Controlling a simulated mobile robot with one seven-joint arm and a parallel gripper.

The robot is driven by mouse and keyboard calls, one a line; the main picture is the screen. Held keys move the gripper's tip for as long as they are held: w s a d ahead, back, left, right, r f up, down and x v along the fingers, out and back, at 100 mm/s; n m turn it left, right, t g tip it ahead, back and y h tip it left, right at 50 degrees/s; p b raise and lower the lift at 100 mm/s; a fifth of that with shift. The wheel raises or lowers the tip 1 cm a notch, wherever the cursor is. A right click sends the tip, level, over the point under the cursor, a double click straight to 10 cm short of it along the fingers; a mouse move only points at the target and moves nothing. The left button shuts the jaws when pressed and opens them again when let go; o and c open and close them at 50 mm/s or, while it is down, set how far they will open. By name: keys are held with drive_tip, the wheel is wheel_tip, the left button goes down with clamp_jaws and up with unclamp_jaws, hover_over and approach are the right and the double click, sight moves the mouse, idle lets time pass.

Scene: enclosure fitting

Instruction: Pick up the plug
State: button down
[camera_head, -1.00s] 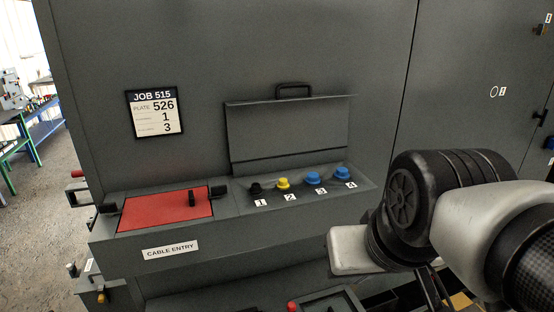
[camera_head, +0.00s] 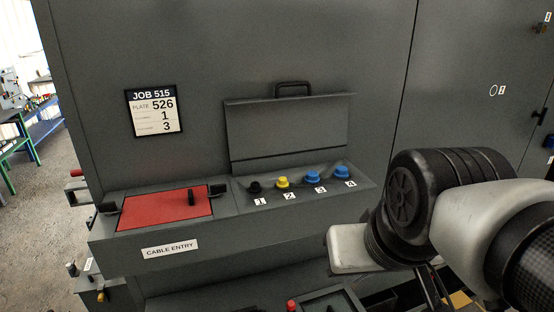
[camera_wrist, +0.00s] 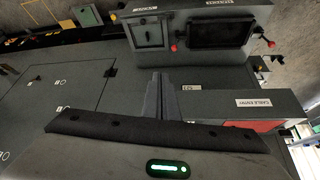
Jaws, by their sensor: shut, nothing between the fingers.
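Several round plugs sit in a row in the open-lidded compartment in the head view: a black one (camera_head: 255,188) at 1, a yellow one (camera_head: 283,183) at 2, and blue ones at 3 (camera_head: 313,178) and 4 (camera_head: 342,173). I cannot tell which one the task means. My gripper (camera_wrist: 158,92) shows in the wrist view, its fingers together and empty, over the grey cabinet. In the head view the fingers cannot be made out clearly; my arm is at the right, apart from the plugs. I cannot make out the plugs in the wrist view.
A raised lid (camera_head: 288,130) stands behind the plugs. A red panel (camera_head: 150,212) with black clamps lies left of them, above the CABLE ENTRY label (camera_head: 170,249). The JOB 515 sign (camera_head: 154,112) reads plate 526. A dark panel with red knobs (camera_wrist: 190,32) shows in the wrist view.

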drive_tip(key=c, duration=2.5)
unclamp_jaws()
drive_tip(key=o, duration=0.4)
drive_tip(key=shift+w+r, duration=0.15)
drive_tip(key=o, duration=0.9)
drive_tip(key=shift+g, duration=0.3)
drive_tip(key=w+r+b, duration=0.1)
drive_tip(key=w+r, duration=0.1)
drive_tip(key=w, duration=0.2)
drive_tip(key=w+r+b, duration=0.1)
drive_tip(key=w+r, duration=0.2)
drive_tip(key=w, duration=0.1)
drive_tip(key=w+r+b, duration=0.1)
drive_tip(key=w+r, duration=0.2)
drive_tip(key=w, duration=0.1)
drive_tip(key=shift+r, duration=0.25)
wheel_tip(320, 180, up, 4)
drive_tip(key=b, duration=0.4)
hover_over(313, 174)
drive_tip(key=s, duration=0.7)
drive_tip(key=shift+m, duration=0.3)
drive_tip(key=x, duration=1.1)
drive_tip(key=b+x, duration=0.1)
drive_tip(key=x, duration=0.4)
drive_tip(key=shift+s+f, duration=0.2)
drive_tip(key=shift+f, duration=0.1)
